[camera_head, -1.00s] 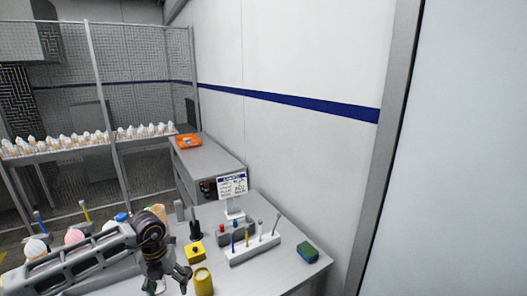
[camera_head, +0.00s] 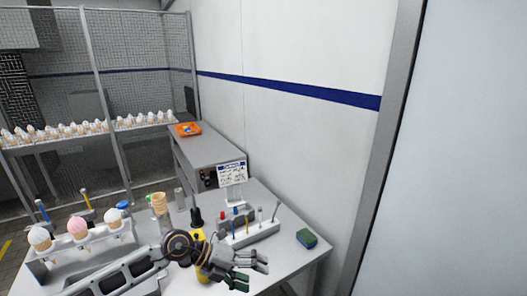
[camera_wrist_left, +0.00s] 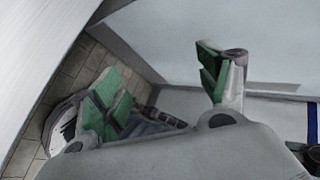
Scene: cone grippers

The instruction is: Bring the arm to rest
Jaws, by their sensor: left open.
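My left arm comes in from the bottom left over the table. My left gripper (camera_head: 254,272) is open and empty, and points to the right above the table's front part. In the left wrist view its green-padded fingers (camera_wrist_left: 165,85) stand wide apart with nothing between them. The yellow cup (camera_head: 203,273) is partly hidden behind the arm and gripper. My right gripper does not show in either view.
The table (camera_head: 287,262) holds a rack with ice cream cones (camera_head: 78,227), a stack of cones (camera_head: 158,203), a white holder with several tools (camera_head: 252,236), a sign (camera_head: 232,173) and a green-blue sponge (camera_head: 306,238). A white wall (camera_head: 290,140) stands behind.

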